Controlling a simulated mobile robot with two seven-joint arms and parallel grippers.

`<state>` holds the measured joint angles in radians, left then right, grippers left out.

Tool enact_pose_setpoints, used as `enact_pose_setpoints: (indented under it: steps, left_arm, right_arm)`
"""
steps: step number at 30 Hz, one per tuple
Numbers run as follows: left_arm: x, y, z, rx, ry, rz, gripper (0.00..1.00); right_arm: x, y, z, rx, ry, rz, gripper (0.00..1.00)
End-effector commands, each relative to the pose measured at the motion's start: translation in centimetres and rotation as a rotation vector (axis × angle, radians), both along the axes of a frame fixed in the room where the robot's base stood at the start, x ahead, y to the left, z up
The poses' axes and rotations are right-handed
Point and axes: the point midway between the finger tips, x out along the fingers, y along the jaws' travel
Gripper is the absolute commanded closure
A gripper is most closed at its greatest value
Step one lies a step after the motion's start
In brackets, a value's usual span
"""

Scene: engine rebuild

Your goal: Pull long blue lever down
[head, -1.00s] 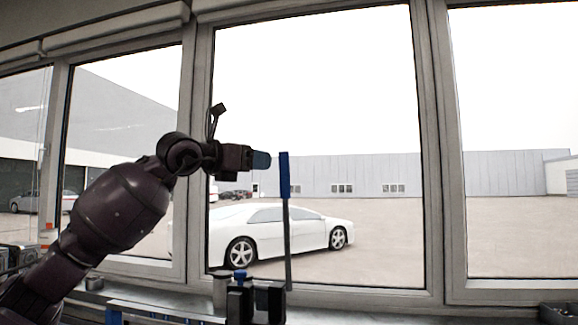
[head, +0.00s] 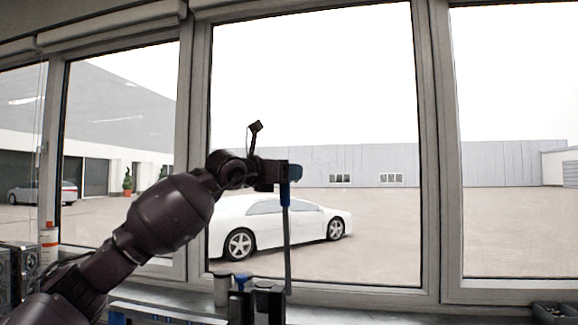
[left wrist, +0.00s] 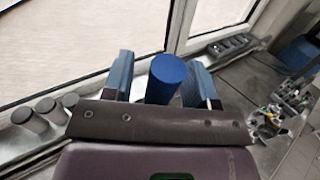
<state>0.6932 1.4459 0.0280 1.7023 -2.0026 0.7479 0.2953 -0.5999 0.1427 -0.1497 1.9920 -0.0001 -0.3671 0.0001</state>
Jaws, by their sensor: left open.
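The long blue lever (head: 286,222) stands upright in the head view, a dark rod with a blue handle at its top, rising from a black base (head: 256,304). My left gripper (head: 293,173) is at the top of the handle and hides its upper end. In the left wrist view, the blue handle (left wrist: 167,80) sits between the two blue fingertips of the gripper, which is open, with a visible gap on each side. My right gripper is not in view.
Windows with grey frames (head: 427,150) stand behind the lever. Grey cylinders (left wrist: 47,108) stand on the sill at left in the left wrist view. A dark tray (left wrist: 229,46) and a bench with parts (left wrist: 280,115) are at right.

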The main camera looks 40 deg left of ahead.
Motion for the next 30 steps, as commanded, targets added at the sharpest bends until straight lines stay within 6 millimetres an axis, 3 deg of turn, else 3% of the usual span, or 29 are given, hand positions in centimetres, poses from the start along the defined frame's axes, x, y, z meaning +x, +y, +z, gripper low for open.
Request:
enact_pose_setpoints:
  steps: [14, 24, 30]
  left_arm:
    - [1.08, -0.17, -0.06, 0.002, 0.001, -0.001, 0.47]
    - [1.06, -0.16, -0.04, 0.002, 0.001, -0.001, 0.99]
    - [1.05, -0.16, -0.03, 0.002, 0.001, -0.001, 1.0]
  right_arm:
    - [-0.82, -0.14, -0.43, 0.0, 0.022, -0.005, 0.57]
    - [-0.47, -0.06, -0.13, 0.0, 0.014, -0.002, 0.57]
    - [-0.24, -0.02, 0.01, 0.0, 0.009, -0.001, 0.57]
